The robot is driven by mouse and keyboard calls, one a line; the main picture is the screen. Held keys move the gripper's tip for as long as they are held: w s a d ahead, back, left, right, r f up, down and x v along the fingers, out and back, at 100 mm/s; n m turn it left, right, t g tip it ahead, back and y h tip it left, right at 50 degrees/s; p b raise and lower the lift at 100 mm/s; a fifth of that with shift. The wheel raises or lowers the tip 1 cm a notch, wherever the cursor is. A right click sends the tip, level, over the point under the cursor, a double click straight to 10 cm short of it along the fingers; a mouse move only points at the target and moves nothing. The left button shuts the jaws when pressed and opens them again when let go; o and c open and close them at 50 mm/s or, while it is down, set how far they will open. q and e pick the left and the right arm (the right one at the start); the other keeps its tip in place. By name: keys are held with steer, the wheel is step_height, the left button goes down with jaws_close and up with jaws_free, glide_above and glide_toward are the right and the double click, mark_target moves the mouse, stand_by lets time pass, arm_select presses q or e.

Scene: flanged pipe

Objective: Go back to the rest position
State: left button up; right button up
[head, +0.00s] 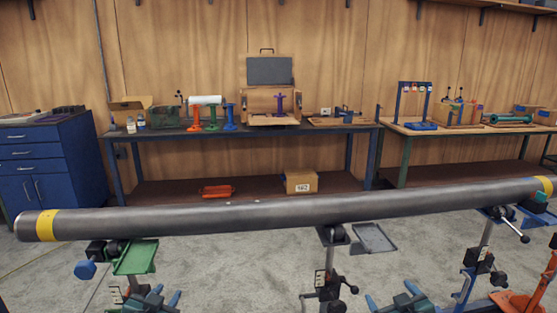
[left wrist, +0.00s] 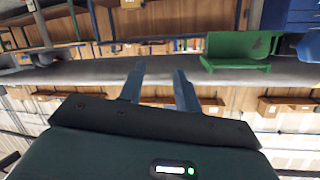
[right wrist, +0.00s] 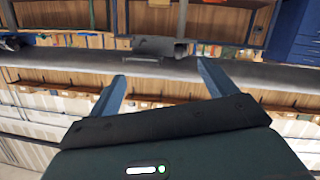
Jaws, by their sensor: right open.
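A long grey pipe (head: 290,212) with yellow bands near its ends lies across the stands in the head view. My left gripper (head: 157,297) is low at the bottom left, in front of the pipe and apart from it. In the left wrist view its fingers (left wrist: 159,78) are parted by a narrower gap, with nothing between them. My right gripper (head: 397,299) is low at the bottom, right of centre. In the right wrist view its fingers (right wrist: 160,80) are wide apart and empty, with the pipe (right wrist: 95,61) beyond them.
Stands with a green tray (head: 135,257) and a grey tray (head: 374,239) are under the pipe. An orange stand (head: 535,295) is at the bottom right. A workbench (head: 180,134) with tools, a second bench (head: 465,128) and a blue cabinet (head: 55,160) line the back.

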arm_select(q)
steer(key=s+d+f+g+h, duration=0.1)
steer(key=s+d+f, duration=0.2)
steer(key=s, duration=0.6)
steer(key=s+d+f+g+h, duration=0.1)
steer(key=s+d+f, duration=0.3)
steer(key=s, duration=0.6)
steer(key=s+d+f+g, duration=0.2)
steer(key=s+d+f, duration=0.2)
steer(key=s, duration=0.5)
steer(key=shift+s+d+n+h, duration=0.4)
steer(key=shift+d, duration=0.4)
arm_select(e)
steer(key=s+a+f+g+y, duration=0.1)
steer(key=s+a+f, duration=0.2)
steer(key=s, duration=0.6)
steer(key=s+a+f+g+y, duration=0.1)
steer(key=s+a+f, duration=0.3)
steer(key=s, duration=0.6)
steer(key=s+a+f+g, duration=0.2)
steer(key=s+a+f, duration=0.2)
steer(key=s, duration=0.5)
steer(key=shift+s+a+m+y, duration=0.4)
steer(key=shift+a, duration=0.4)
steer(key=shift+c, duration=0.2)
